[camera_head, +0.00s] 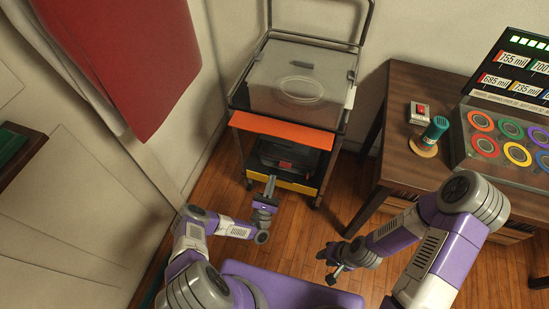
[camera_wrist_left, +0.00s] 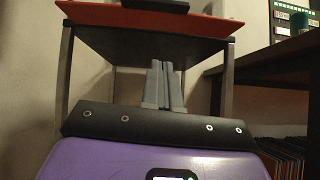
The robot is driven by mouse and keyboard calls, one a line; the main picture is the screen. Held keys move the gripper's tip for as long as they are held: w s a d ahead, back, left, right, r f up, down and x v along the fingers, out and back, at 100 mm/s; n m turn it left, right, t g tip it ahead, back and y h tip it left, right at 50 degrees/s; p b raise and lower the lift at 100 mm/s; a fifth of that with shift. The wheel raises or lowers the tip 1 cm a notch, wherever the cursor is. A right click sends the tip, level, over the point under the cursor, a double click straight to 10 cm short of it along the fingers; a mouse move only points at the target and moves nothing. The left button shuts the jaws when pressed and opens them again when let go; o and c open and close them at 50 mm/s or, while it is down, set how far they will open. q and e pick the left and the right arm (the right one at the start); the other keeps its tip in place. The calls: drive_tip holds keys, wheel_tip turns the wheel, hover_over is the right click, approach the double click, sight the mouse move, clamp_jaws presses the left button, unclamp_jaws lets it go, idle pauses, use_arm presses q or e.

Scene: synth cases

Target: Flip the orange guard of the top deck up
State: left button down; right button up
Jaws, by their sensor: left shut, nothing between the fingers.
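The orange guard (camera_head: 283,130) runs along the front edge of the cart's top deck (camera_head: 240,97) in the head view. In the left wrist view the orange guard (camera_wrist_left: 150,20) crosses the top of the picture, above a dark underside. I cannot tell its exact tilt. My left gripper (camera_head: 270,183) is shut and empty, in front of the cart and lower than the orange guard. Its closed fingers (camera_wrist_left: 162,64) point up toward the guard in the wrist view, with no contact clearly visible. My right gripper (camera_head: 329,265) is open and empty above the floor, right of the cart.
A clear box (camera_head: 315,78) stands on the top deck. The lower deck has a yellow guard (camera_head: 292,184). A wooden table (camera_head: 398,158) with a red-button box (camera_head: 419,112), a teal cylinder (camera_head: 435,130) and a coloured-ring panel stands right. A red cloth (camera_head: 130,60) hangs left.

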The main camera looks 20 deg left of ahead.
use_arm(q)
drive_tip(key=shift+s+a+f+n+t+y, duration=0.15)
drive_tip(key=shift+s+a+n+t+y, duration=0.35)
drive_tip(key=shift+n, duration=0.4)
drive_tip(key=shift+d, duration=0.15)
approach(277, 141)
drive_tip(key=w+r, duration=0.2)
drive_tip(key=w, duration=0.3)
drive_tip(key=shift+s+r, duration=0.1)
drive_tip(key=shift+r, duration=0.4)
